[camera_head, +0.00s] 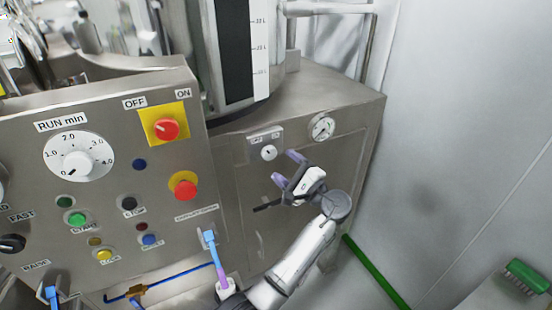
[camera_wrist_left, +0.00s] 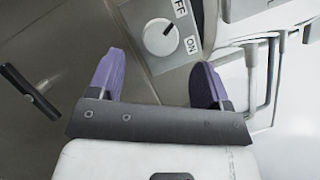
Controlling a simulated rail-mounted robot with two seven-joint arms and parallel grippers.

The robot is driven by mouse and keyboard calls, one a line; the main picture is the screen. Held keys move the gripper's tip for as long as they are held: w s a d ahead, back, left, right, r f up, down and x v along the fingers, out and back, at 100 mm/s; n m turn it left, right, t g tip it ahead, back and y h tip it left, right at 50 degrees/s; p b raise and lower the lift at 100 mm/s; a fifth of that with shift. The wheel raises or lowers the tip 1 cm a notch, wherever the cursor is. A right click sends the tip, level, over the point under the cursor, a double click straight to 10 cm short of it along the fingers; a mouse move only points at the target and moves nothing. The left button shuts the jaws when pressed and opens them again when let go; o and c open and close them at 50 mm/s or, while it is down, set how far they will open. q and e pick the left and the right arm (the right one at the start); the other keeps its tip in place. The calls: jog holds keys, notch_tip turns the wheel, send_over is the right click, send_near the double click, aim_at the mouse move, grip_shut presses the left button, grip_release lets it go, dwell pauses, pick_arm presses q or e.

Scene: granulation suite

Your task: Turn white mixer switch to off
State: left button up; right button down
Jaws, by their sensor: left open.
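The white mixer switch (camera_head: 268,152) is a small round knob on a plate on the steel cabinet front, below OFF and ON labels. In the left wrist view the switch (camera_wrist_left: 160,36) shows a dark pointer mark toward the labels; which label it points to I cannot tell for sure. My left gripper (camera_head: 283,169) is open, its purple fingertips close to the switch at its lower right in the head view. In the left wrist view my left gripper (camera_wrist_left: 160,78) has its fingers on either side of the knob's line, with a gap between fingers and knob. Contact is not visible.
A control panel (camera_head: 105,125) with a red switch (camera_head: 166,129) on yellow, also marked OFF/ON, stands left. A round gauge (camera_head: 322,127) sits right of the white switch. A black handle (camera_wrist_left: 30,90) projects near my left gripper. The wall is at right.

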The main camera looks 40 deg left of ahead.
pick_arm(q)
jog(key=v, duration=0.8)
jog(key=shift+d, duration=0.25)
jog(key=shift+s, duration=0.1)
